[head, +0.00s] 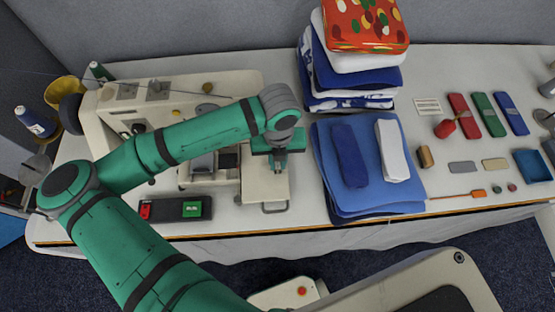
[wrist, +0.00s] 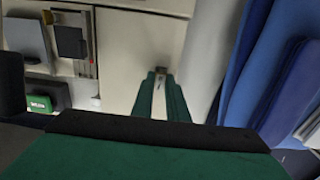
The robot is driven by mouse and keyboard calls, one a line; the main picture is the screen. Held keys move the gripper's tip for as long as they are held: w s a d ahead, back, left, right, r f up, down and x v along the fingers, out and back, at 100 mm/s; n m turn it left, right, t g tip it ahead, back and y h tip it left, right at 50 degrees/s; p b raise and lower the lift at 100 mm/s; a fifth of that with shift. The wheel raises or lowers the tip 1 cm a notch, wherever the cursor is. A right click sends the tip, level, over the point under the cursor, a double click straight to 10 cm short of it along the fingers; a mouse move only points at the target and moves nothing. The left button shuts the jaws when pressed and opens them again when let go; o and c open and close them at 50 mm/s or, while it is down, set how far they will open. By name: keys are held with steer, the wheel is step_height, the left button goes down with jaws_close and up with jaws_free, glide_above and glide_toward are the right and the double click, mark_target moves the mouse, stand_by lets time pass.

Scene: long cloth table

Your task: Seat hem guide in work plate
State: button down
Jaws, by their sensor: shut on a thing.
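My gripper (head: 278,172) points down over the right part of the sewing machine's bed. In the wrist view its two green fingers (wrist: 161,74) are close together, shut on a small grey metal piece, the hem guide (wrist: 160,80). Most of the guide is hidden between the fingers. The cream work plate (head: 264,192) lies under the gripper; it also shows as a pale flat surface in the wrist view (wrist: 130,40). I cannot tell whether the guide touches the plate or hangs above it.
The cream sewing machine (head: 110,125) stands left of the plate. A black box with a green display (head: 192,209) lies at the front edge. Folded blue cloth (head: 330,200) lies close to the right, with a tall cloth stack (head: 350,75) behind. Small tools lie further right.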

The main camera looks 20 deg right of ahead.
mark_target(279, 164)
steer(key=c, duration=1.7)
jaws_free()
steer(key=shift+c, duration=0.2)
steer(key=shift+r, duration=0.1)
step_height(279, 164, up, 12)
